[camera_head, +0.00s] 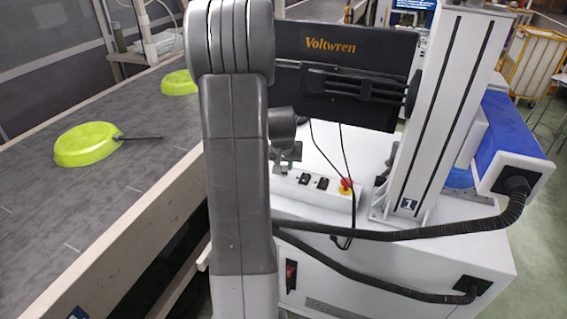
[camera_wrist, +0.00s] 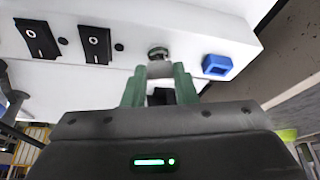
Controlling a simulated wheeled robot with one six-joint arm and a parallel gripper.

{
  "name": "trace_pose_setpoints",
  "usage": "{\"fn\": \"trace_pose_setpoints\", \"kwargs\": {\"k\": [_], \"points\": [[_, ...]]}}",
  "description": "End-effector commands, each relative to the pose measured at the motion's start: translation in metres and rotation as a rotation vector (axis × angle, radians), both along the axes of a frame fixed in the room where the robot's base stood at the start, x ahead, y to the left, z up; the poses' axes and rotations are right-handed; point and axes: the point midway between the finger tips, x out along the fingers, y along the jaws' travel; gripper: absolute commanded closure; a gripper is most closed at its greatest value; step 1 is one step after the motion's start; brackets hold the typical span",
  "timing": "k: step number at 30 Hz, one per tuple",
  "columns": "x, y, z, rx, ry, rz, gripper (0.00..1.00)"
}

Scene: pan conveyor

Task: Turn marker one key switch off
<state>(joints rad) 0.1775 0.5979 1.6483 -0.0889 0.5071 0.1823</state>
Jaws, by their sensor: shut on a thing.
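The marking machine with the "1" label (camera_head: 409,204) stands at the right of the head view, with a white control panel (camera_head: 312,195) low in front. Its key switch (camera_wrist: 158,53) is a small round metal lock on the panel in the wrist view. My gripper (camera_wrist: 160,72) has green fingers and is shut on the key at this lock. The fingertips hide most of the key, so its turn angle cannot be read. In the head view my gripper (camera_head: 288,160) is at the panel's left end, partly behind my arm.
Two black rocker switches (camera_wrist: 95,44) and a blue port (camera_wrist: 217,66) flank the key switch. A red and yellow stop button (camera_head: 346,187) sits on the panel's right. Black cables (camera_head: 400,234) hang in front. Green pans (camera_head: 86,145) lie on the conveyor (camera_head: 110,205) at left.

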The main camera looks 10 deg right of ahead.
Motion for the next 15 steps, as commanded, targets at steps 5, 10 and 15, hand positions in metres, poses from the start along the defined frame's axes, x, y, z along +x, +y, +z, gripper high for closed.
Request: {"fn": "trace_pose_setpoints", "kwargs": {"k": [5, 10, 15], "points": [[0.0002, -0.0018, 0.0012, 0.002, -0.003, 0.122, 0.97], [0.0006, -0.0031, -0.0008, 0.000, -0.004, 0.260, 0.97], [0.0007, -0.0040, -0.0027, 0.000, -0.005, 0.404, 0.97]]}}
